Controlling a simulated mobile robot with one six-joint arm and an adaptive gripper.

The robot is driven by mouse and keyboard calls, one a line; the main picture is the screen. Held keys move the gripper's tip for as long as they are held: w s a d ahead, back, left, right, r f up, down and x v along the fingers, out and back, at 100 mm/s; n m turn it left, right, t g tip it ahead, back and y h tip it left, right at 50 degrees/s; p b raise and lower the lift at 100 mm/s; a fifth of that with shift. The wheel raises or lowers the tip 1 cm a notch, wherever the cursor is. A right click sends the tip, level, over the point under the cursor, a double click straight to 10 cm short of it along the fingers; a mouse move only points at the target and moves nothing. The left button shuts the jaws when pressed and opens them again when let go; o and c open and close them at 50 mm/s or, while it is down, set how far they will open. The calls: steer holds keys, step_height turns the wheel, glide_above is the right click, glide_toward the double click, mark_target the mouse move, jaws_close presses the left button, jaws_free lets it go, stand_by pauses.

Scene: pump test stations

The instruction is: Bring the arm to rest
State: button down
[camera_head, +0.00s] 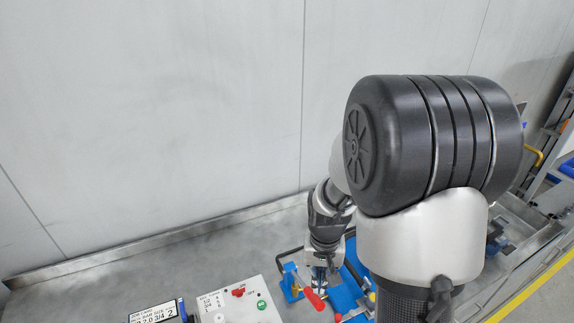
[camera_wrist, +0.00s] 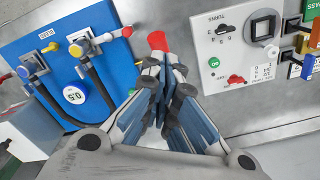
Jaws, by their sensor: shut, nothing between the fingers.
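My gripper (camera_head: 322,276) is at the lower middle of the head view, low over the bench and pointing down. In the wrist view my gripper (camera_wrist: 163,68) has its fingers drawn together with nothing between them. A red handle (camera_wrist: 157,41) shows just beyond the fingertips; I cannot tell whether they touch it. In the head view a red handle (camera_head: 314,299) also shows right by the fingers. My arm is bent, and its large dark joint hides much of the bench at the right.
A grey control box (camera_wrist: 222,55) with a green button and red switch is on the right. A grey wall (camera_head: 150,120) rises behind the bench.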

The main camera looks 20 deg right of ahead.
steer(key=s+a+r+n+t+b, duration=0.4)
steer(key=s+a+r+b, duration=0.4)
steer(key=s+a+b, duration=0.2)
steer(key=s+n+b, duration=0.1)
steer(key=s+b, duration=0.1)
steer(key=s, duration=0.1)
steer(key=shift+s+a+n+t+b, duration=0.3)
steer(key=shift+a, duration=0.1)
steer(key=shift+w, duration=0.1)
